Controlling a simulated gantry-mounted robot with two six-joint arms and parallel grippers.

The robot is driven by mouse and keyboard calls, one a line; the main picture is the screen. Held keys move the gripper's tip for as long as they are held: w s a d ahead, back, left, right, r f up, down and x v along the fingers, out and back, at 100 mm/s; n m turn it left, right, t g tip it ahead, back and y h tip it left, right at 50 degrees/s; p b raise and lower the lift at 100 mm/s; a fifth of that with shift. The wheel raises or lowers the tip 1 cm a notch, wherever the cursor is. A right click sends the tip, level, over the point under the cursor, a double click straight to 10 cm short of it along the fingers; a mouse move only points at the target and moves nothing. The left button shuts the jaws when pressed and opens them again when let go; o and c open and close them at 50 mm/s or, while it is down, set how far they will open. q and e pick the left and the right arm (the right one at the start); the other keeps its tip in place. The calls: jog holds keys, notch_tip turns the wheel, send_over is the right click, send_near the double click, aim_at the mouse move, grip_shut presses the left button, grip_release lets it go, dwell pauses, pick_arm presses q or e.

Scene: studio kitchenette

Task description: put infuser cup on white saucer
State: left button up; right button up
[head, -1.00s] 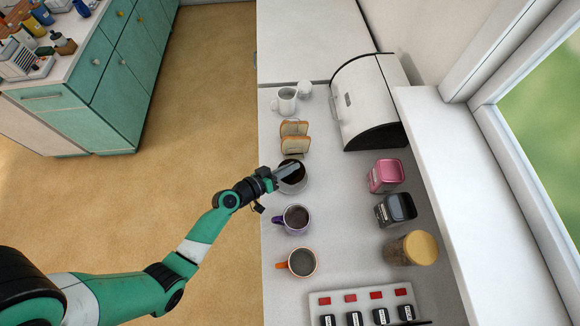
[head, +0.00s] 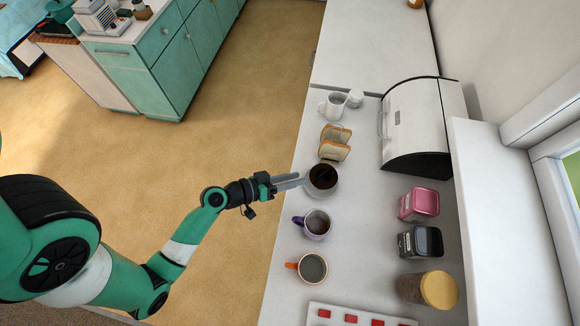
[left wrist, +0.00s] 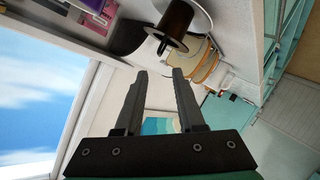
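The infuser cup, as I take it, is the dark-filled round cup (head: 322,177) on the counter. It looks upright, on or over a pale round rim that I take for the white saucer (head: 327,196); the exact contact is hard to see. In the left wrist view the dark brown cup (left wrist: 176,18) is near the top, with a pale disc (left wrist: 207,16) beside it. My left gripper (head: 289,181) is just left of the cup, apart from it. Its fingers (left wrist: 157,103) are spread with nothing between them. My right gripper is not in view.
A toast rack (head: 335,143) stands behind the cup, with a white mug (head: 335,105) beyond. A purple mug (head: 316,224) and an orange-handled mug (head: 311,268) stand nearer. Canisters (head: 419,204) and a bread bin (head: 413,125) line the right. Open floor lies left.

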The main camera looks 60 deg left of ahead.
pick_arm(q)
jog(key=shift+v, duration=0.85)
